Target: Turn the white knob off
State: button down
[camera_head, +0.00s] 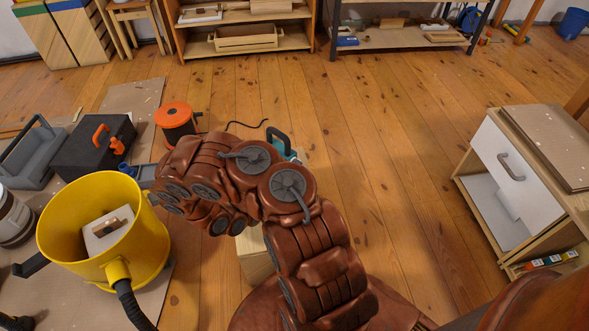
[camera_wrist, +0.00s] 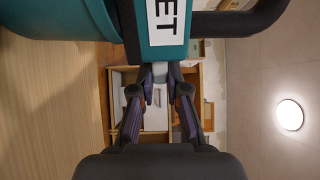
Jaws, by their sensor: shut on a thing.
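In the wrist view, my gripper (camera_wrist: 160,82) is shut, its two dark fingers closing on a small pale grey-white piece, which appears to be the white knob (camera_wrist: 160,70). The knob sits against the edge of a teal body (camera_wrist: 75,18) that carries a white label (camera_wrist: 166,20) reading "ET" and a thick black handle (camera_wrist: 240,22). The fingers cover the knob's sides, so its turned position is unclear. In the head view, part of a teal thing (camera_head: 292,153) with a dark handle shows behind my arm. My arm hides the gripper and knob there.
A yellow bucket (camera_head: 150,240) with a black hose stands at the left, near a black toolbox (camera_head: 85,152) and an orange-topped spool (camera_head: 173,116). The wooden floor between (camera_head: 400,150) is clear.

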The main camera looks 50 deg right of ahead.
jog(key=c, duration=1.2)
grip_release()
jog(key=shift+o, duration=0.2)
jog(key=shift+a, duration=0.1)
jog(key=shift+s+a+f, duration=0.1)
jog(key=shift+s+a, duration=0.1)
jog(key=shift+a, duration=2.75)
jog(key=shift+s+a, duration=0.15)
jog(key=shift+a, duration=2.8)
